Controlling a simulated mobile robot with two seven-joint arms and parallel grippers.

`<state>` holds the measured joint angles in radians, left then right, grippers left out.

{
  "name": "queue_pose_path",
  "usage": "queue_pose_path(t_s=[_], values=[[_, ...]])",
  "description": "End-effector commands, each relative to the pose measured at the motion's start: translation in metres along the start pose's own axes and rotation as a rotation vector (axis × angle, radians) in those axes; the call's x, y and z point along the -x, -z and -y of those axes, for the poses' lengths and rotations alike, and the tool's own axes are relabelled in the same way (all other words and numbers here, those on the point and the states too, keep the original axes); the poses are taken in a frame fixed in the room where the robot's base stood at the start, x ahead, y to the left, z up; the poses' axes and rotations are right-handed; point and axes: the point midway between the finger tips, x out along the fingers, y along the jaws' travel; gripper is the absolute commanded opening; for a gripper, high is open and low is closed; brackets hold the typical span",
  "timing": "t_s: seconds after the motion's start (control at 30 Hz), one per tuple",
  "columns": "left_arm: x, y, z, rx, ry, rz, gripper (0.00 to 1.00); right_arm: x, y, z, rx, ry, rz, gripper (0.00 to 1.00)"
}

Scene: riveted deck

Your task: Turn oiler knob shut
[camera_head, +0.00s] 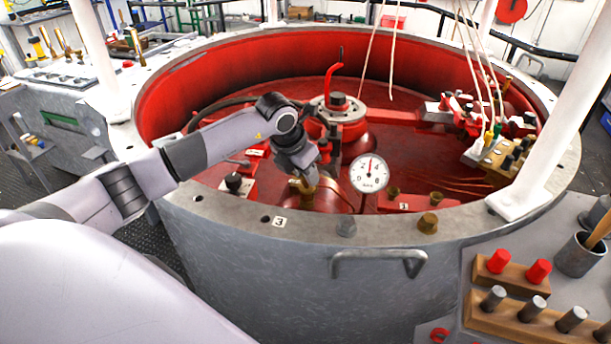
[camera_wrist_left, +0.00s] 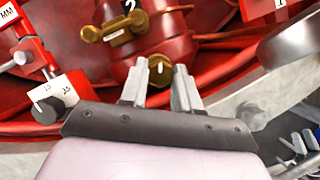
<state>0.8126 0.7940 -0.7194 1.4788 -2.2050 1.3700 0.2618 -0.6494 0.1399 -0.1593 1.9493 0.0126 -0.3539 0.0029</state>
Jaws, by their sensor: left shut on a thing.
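The oiler knob is a small brass knob with a white mark, in the left wrist view (camera_wrist_left: 160,66) low on a red rounded body (camera_wrist_left: 158,42). My left gripper (camera_wrist_left: 161,74) is shut on the knob, one pale finger on each side of it. In the head view my left gripper (camera_head: 305,184) reaches down over the near rim of the round red-lined tub, and it hides most of the knob there. The white mark stands about upright in the left wrist view. My right gripper is in neither view.
A brass handle (camera_wrist_left: 118,28) sits above the knob on the red body. A pressure gauge (camera_head: 369,173) stands close on the right. The tub's grey rim (camera_head: 312,230) lies in front, with a black knob on a white dial (camera_wrist_left: 47,108) to the left.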

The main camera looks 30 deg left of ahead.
Motion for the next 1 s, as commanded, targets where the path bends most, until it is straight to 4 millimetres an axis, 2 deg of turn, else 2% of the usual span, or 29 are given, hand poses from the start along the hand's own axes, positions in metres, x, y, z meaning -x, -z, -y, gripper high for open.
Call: queue_pose_path(t_s=[0.3, 1.0], values=[[-0.002, 0.000, -0.003, -0.274, 0.114, 0.003, 0.01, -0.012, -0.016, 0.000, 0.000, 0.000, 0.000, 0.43], [-0.002, -0.003, -0.005, -0.867, 0.360, 0.003, 0.01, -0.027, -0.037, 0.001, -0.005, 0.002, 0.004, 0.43]])
